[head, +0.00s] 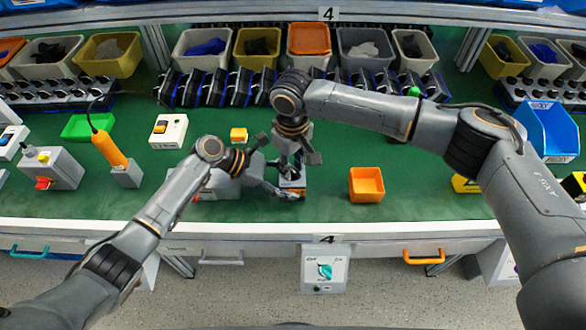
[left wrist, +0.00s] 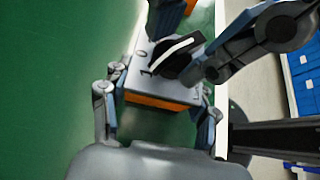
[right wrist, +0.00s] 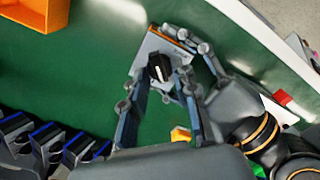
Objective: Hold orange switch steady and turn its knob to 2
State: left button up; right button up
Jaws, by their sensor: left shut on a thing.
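The orange switch (left wrist: 165,100) has an orange base, a light grey top marked 0 and 1, and a black knob (left wrist: 178,60) with a white stripe. One end of the stripe lies near the 1; the 2 is not visible. My left gripper (left wrist: 157,112) is shut on the switch body, one finger on each side. The switch (head: 292,182) is largely hidden in the head view. My right gripper (right wrist: 160,92) is open above the switch, its fingers apart with the knob (right wrist: 158,68) between them. I cannot tell whether they touch the knob.
An orange bin (head: 366,185) stands to the right on the green table. A small yellow block (head: 239,134) and a white box with a button (head: 168,131) lie to the left. Several black devices (head: 215,88) line the back. The table's front edge is close.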

aim_at(292, 170)
grip_shut()
jog(key=m, duration=0.9)
jog(key=shift+m, duration=0.3)
jog(key=shift+o, duration=1.5)
grip_release()
jog(key=shift+r, duration=0.15)
jog(key=shift+r, duration=2.35)
